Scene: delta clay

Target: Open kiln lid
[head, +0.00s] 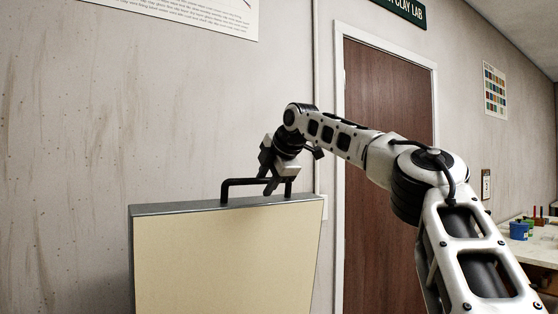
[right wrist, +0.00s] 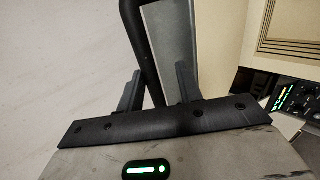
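The kiln lid (head: 225,255) stands raised, close to upright, with its cream face toward me in the head view and its grey edge on top. A black bar handle (head: 238,182) is fixed to that top edge. My right gripper (head: 268,187) is at the right part of the handle, pointing down. In the right wrist view the handle (right wrist: 142,35) passes between the two fingers of my right gripper (right wrist: 157,85), which stand apart with a visible gap beside the bar. The lid's grey edge (right wrist: 174,45) lies behind the fingers. My left gripper is out of view.
The right wrist view shows a cream surface with dark parallel lines (right wrist: 290,40) and a dark control panel (right wrist: 285,100) at the right. In the head view, a brown door (head: 385,110) is behind my right arm. A bench with pots (head: 519,231) is at the far right.

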